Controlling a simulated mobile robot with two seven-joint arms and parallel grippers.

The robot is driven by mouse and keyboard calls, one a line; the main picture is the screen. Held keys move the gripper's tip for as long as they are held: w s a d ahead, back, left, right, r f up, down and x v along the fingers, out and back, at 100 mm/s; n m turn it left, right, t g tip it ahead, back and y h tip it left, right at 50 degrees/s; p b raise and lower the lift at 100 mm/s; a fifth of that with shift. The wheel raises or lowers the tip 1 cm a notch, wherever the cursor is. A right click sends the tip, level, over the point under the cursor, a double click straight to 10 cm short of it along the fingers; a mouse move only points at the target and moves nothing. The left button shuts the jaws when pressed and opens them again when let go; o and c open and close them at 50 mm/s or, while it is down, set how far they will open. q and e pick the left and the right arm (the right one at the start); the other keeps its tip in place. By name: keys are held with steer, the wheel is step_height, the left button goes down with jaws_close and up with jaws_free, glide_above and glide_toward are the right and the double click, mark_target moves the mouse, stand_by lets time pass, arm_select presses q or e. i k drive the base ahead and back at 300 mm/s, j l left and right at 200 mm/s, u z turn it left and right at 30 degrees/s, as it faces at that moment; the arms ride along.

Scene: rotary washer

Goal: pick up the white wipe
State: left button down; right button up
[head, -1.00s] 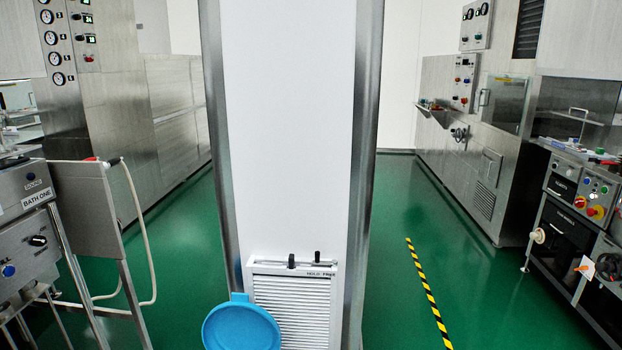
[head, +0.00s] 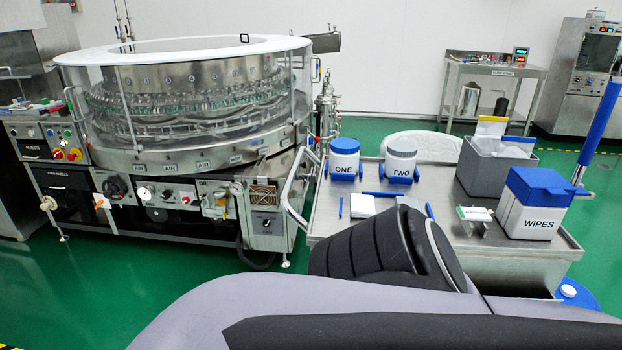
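A flat white square (head: 362,205) lies on the steel cart top (head: 322,222), among several thin blue items. It may be the white wipe; I cannot tell for sure. Its right end is partly hidden by my dark arm link. A white box with a blue lid, marked WIPES (head: 530,208), stands at the cart's right side. A small holder with a white top piece (head: 475,213) stands left of that box. Neither of my grippers is in view; only grey and black arm links show, in front of the cart.
Two white jars with blue bases, ONE (head: 344,160) and TWO (head: 400,160), stand at the cart's back. A grey bin (head: 482,176) is right of them. A blue post (head: 600,122) rises at the far right. The round washer (head: 190,110) is left of the cart.

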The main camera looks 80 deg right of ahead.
mark_target(362, 206)
steer(key=z, duration=2.85)
steer(key=l+z, duration=0.1)
steer(key=l, duration=0.5)
